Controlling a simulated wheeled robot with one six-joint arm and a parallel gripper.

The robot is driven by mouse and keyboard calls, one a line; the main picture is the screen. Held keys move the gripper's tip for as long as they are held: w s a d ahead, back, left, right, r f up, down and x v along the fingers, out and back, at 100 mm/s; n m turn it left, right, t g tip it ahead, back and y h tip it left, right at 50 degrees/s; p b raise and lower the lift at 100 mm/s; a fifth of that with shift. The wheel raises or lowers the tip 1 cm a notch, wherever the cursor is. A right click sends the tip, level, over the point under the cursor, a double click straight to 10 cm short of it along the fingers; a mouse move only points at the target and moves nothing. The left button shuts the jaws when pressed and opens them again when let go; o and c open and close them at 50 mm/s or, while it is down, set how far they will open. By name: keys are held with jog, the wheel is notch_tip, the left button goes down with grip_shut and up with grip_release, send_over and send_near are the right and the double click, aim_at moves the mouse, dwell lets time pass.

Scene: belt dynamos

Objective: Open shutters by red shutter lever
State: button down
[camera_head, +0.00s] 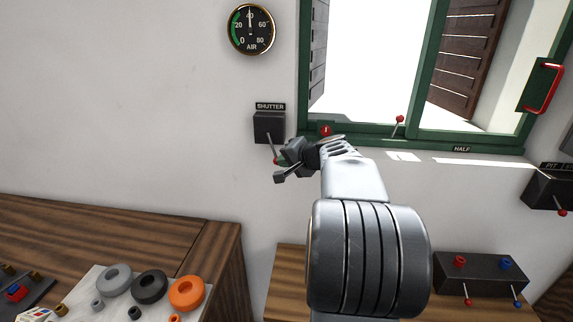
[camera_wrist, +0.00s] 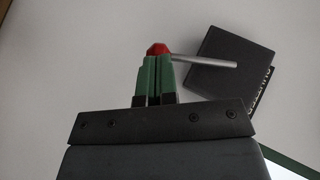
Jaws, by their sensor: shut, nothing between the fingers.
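The shutter lever is a dark box (camera_head: 269,127) on the wall under a "SHUTTER" label, with a grey rod (camera_head: 271,144) slanting downward. In the wrist view the box (camera_wrist: 230,62), rod (camera_wrist: 205,61) and red knob (camera_wrist: 158,48) show. My gripper (camera_head: 281,161) is at the rod's lower end; its green fingers (camera_wrist: 154,72) are shut with nothing between them. The knob shows just beyond the fingertips; I cannot tell whether they touch. Beyond the window, the brown right shutter (camera_head: 468,45) and the grey left shutter (camera_head: 319,48) stand angled outward, with bright light between them.
The green window frame (camera_head: 470,142) carries a small red-knobbed lever (camera_head: 399,121) and a red handle (camera_head: 541,88). An air gauge (camera_head: 250,29) hangs above left. Another red-knobbed lever box (camera_head: 547,189) is at right. Wooden benches (camera_head: 205,235) with parts stand below.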

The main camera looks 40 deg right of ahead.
jog(key=w+a+m+t+b, duration=0.1)
jog(key=b, duration=0.4)
jog(key=a+f+t+y+b, duration=0.1)
jog(key=t+b, duration=0.1)
jog(key=b, duration=0.3)
jog(key=shift+w+f+m+y, duration=0.3)
jog(key=shift+w+m, duration=0.1)
jog(key=shift+b, duration=0.3)
jog(key=b+v, duration=0.2)
jog(key=v, duration=1.2)
